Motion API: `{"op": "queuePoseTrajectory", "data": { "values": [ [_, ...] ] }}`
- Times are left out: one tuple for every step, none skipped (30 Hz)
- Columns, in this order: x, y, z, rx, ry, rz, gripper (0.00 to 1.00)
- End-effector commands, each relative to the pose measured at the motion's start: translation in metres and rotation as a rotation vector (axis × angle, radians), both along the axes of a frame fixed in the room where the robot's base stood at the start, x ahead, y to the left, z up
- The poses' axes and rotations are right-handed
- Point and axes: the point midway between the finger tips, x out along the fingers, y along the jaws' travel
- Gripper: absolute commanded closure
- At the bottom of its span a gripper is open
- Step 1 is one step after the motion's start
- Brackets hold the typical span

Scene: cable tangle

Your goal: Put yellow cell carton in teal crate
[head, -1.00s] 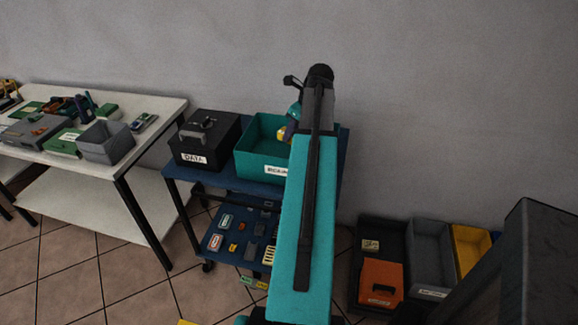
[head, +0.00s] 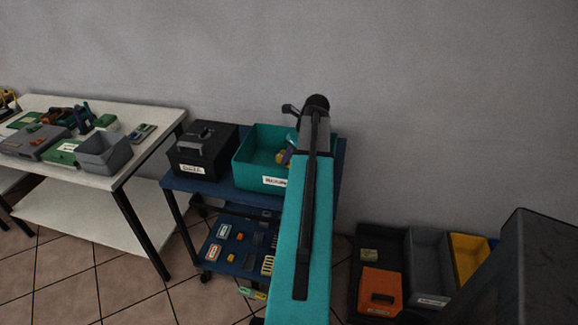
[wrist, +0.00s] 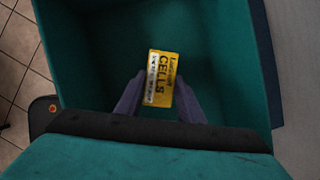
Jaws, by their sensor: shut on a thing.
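The yellow cell carton (wrist: 161,78) shows in the wrist view with the word CELLS on its label. My gripper (wrist: 157,92) is shut on it, with a finger on either side. The teal crate (wrist: 70,72) surrounds the carton in that view, and its floor shows beyond the carton. In the head view the teal crate (head: 246,162) stands on the blue cart, its right part hidden behind my arm. The carton (head: 281,157) shows there as a small yellow patch at my gripper, within the crate's outline. I cannot tell whether the carton touches the floor.
A black DATA box (head: 203,152) stands left of the crate on the blue cart (head: 190,183). Several small parts lie on its lower shelf. A white table (head: 155,145) with a grey bin (head: 104,153) is at left. Floor bins (head: 428,265) stand at right.

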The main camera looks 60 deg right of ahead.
Motion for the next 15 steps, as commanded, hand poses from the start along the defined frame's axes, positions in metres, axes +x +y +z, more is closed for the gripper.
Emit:
{"op": "queuePoseTrajectory", "data": {
  "values": [
    [-0.0001, 0.0002, -0.0026, 0.001, 0.0, 0.0, 0.93],
    [-0.0001, 0.0002, -0.0036, 0.001, 0.0, 0.0, 0.93],
    [-0.0001, 0.0001, -0.0045, 0.001, 0.0, 0.0, 0.93],
    [-0.0001, 0.0, -0.0047, 0.0, 0.0, 0.0, 0.93],
    [-0.0001, 0.0, -0.0048, 0.0, 0.0, 0.0, 0.93],
    [-0.0001, -0.0001, -0.0048, 0.0, 0.0, 0.0, 0.93],
    [0.0, -0.0001, -0.0047, 0.0, 0.0, 0.0, 0.93],
    [-0.0001, -0.0001, -0.0047, 0.0, 0.0, 0.0, 0.93],
    [-0.0001, -0.0002, -0.0046, 0.0, 0.0, 0.0, 0.93],
    [-0.0001, -0.0002, -0.0046, 0.0, 0.0, 0.0, 0.93],
    [-0.0002, -0.0002, -0.0046, 0.0, 0.0, 0.0, 0.93],
    [-0.0001, -0.0002, -0.0049, 0.0, 0.0, 0.0, 0.93],
    [-0.0002, -0.0001, -0.0054, 0.0, 0.0, 0.0, 0.93],
    [-0.0002, -0.0001, -0.0061, 0.0, 0.0, 0.0, 0.93],
    [-0.0002, 0.0, -0.0078, 0.001, 0.0, 0.0, 0.93]
  ]
}}
